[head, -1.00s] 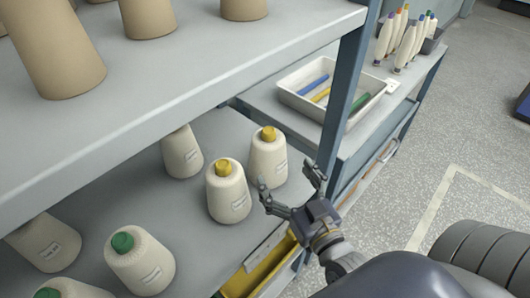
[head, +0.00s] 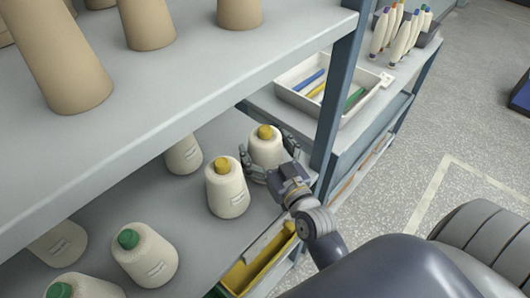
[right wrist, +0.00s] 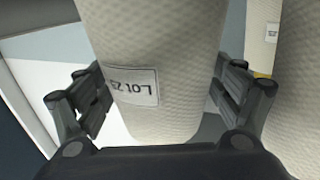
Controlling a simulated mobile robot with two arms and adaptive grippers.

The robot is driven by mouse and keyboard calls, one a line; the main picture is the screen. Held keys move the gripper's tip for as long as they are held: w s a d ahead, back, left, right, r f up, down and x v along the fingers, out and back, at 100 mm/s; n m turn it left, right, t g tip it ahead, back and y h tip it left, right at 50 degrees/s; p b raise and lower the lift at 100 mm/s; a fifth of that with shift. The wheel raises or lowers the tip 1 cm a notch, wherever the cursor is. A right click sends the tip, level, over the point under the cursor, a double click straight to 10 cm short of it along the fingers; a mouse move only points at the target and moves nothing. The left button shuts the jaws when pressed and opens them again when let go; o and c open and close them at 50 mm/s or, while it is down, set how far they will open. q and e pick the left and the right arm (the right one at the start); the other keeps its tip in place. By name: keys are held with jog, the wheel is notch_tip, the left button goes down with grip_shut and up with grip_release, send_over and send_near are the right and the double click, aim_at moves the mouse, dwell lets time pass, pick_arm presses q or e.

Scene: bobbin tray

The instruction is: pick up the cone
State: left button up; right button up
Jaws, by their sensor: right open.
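A cream cone of yarn with a yellow top (head: 265,143) stands upright on the lower shelf at the shelf's right end. My right gripper (head: 268,160) is open, with one finger on each side of this cone. In the right wrist view the cone (right wrist: 150,45) fills the space between the open fingers (right wrist: 158,92), with its "Lot" label facing the camera. Small gaps seem to show beside the fingers; I cannot tell whether they touch. A second yellow-topped cone (head: 227,190) stands close to the left of the gripper. My left gripper is not in view.
Green-topped cones (head: 146,257) stand further left on the lower shelf (head: 195,240). The upper shelf (head: 200,85) with tan cones overhangs. A blue-grey post (head: 338,95) rises just right of the gripper. A yellow bin (head: 250,272) sits below; a white tray (head: 370,108) lies beyond.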

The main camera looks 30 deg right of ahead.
jog(key=shift+s, duration=0.1)
jog(key=shift+c, duration=0.6)
jog(key=shift+r, duration=0.1)
jog(key=c, duration=1)
